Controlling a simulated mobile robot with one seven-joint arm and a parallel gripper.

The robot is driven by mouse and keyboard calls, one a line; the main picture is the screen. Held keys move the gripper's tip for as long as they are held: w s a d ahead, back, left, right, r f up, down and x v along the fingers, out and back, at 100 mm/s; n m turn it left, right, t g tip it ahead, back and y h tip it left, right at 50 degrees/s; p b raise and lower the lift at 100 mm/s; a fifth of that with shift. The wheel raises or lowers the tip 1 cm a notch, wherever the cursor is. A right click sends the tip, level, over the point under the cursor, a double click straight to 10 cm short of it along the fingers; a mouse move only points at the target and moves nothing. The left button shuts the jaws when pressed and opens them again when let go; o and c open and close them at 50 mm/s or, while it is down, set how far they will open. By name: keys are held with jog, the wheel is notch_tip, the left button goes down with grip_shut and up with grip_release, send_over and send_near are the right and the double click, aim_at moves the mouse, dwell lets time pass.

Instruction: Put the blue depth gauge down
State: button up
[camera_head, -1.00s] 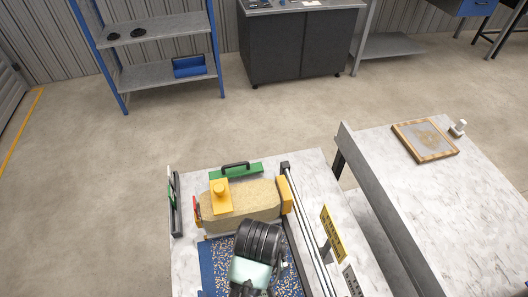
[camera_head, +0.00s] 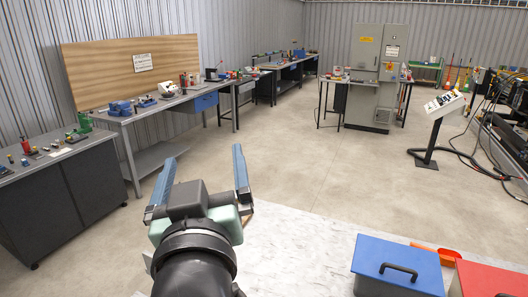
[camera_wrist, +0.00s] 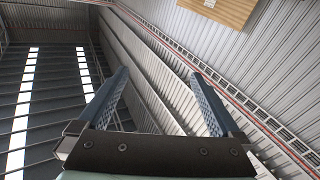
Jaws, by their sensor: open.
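My gripper (camera_head: 204,160) is raised above the near end of a white marble-topped table (camera_head: 300,245) in the head view. Its two blue fingers stand wide apart with nothing between them. The wrist view also shows my gripper (camera_wrist: 159,82) open and empty, pointing up toward the wall and roof. I cannot make out a blue depth gauge in either current view. Part of the table top is hidden behind my arm.
A blue lidded box (camera_head: 398,266) and a red one (camera_head: 490,280) stand at the table's right, with an orange scoop-like item (camera_head: 447,256) behind. Workbenches (camera_head: 160,107) line the left wall. A grey cabinet (camera_head: 378,70) stands at the back. The floor (camera_head: 300,160) between is clear.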

jog(key=s+d+r+m+t+h, duration=0.2)
jog(key=s+d+r+t, duration=0.2)
jog(key=r, duration=0.6)
jog(key=s+d+r+m+t+h, duration=0.1)
jog(key=s+d+r+m+t, duration=0.1)
jog(key=s+d+r+t, duration=0.2)
jog(key=s+d+r, duration=0.1)
jog(key=s+r, duration=0.2)
jog(key=r, duration=0.3)
jog(key=shift+d+h, duration=0.2)
jog(key=shift+h, duration=0.2)
notch_tip(320, 180, down, 7)
jog(key=b, duration=0.7)
jog(key=shift+a+f, duration=0.15)
